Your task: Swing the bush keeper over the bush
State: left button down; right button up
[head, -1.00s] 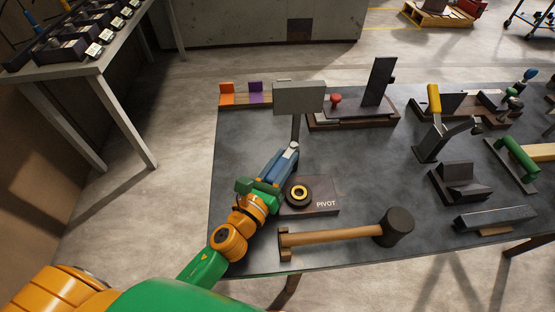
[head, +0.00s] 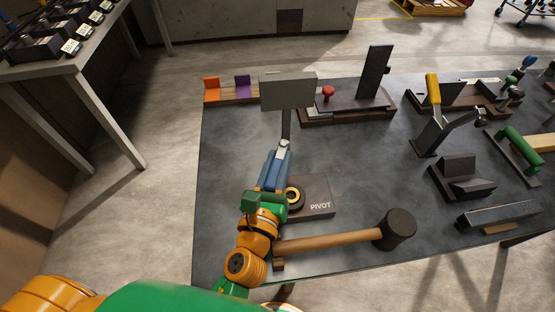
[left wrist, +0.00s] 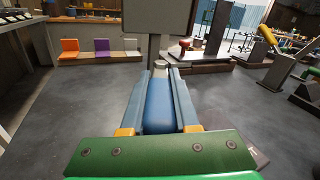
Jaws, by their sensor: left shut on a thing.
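The bush, a black ring with a yellow inner ring (head: 295,197), sits on a dark plate marked PIVOT (head: 318,190). My left gripper (head: 279,160) partly covers the bush's left side in the head view. Its jaws are shut on a blue handle with a pale metal end (head: 283,146), which looks like part of the bush keeper. In the left wrist view the blue handle (left wrist: 159,105) lies lengthwise between the two fingers of my gripper (left wrist: 160,78). The keeper's other parts are hidden, so I cannot tell how it stands over the bush. My right gripper is not in view.
A grey panel on a post (head: 288,92) stands just beyond the fingertips. A mallet (head: 345,238) lies at the table's front. A fixture with a red knob (head: 328,93) stands behind, and a yellow-handled clamp (head: 433,95) at right. Bare tabletop (head: 235,150) lies left.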

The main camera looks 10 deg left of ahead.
aim_at(270, 190)
pick_arm(q)
jog(key=c, duration=0.7)
grip_release()
jog(key=shift+w, duration=0.1)
jog(key=shift+s+f, duration=0.15)
jog(key=shift+s, duration=0.3)
jog(key=s+b, duration=0.3)
jog(key=s, duration=0.2)
jog(key=shift+s+a+f, duration=0.1)
jog(key=shift+s+a, duration=0.05)
jog(key=shift+s, duration=0.3)
jog(key=shift+s+r, duration=0.15)
jog(key=shift+r, duration=0.1)
